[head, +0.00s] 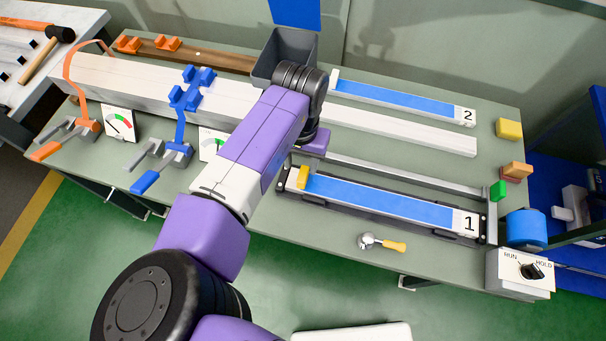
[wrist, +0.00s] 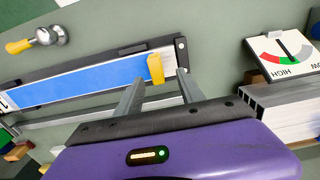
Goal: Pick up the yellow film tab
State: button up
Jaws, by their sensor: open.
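The yellow film tab (head: 302,177) stands at the left end of the blue film strip (head: 380,200) on the profile marked 1. In the wrist view the tab (wrist: 156,69) shows at the strip's right end, with the blue film (wrist: 90,88) running left from it. My gripper (wrist: 161,75) is open, its two fingers apart and pointing toward the tab. The tab appears between the fingertips in that picture; I cannot tell whether they touch it or how far off they are. In the head view my arm hides much of the gripper.
A second blue-filmed profile marked 2 (head: 400,98) lies at the back. Orange and blue clamps (head: 175,152) and dial gauges (head: 119,124) stand left. A RUN/HOLD switch box (head: 520,272) is at right.

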aim_at(303, 171)
jog(key=f, duration=0.3)
jog(key=f+p, duration=0.1)
jog(key=shift+d+f, duration=0.15)
jog(key=shift+d, duration=0.2)
jog(key=shift+f, duration=0.55)
grip_shut()
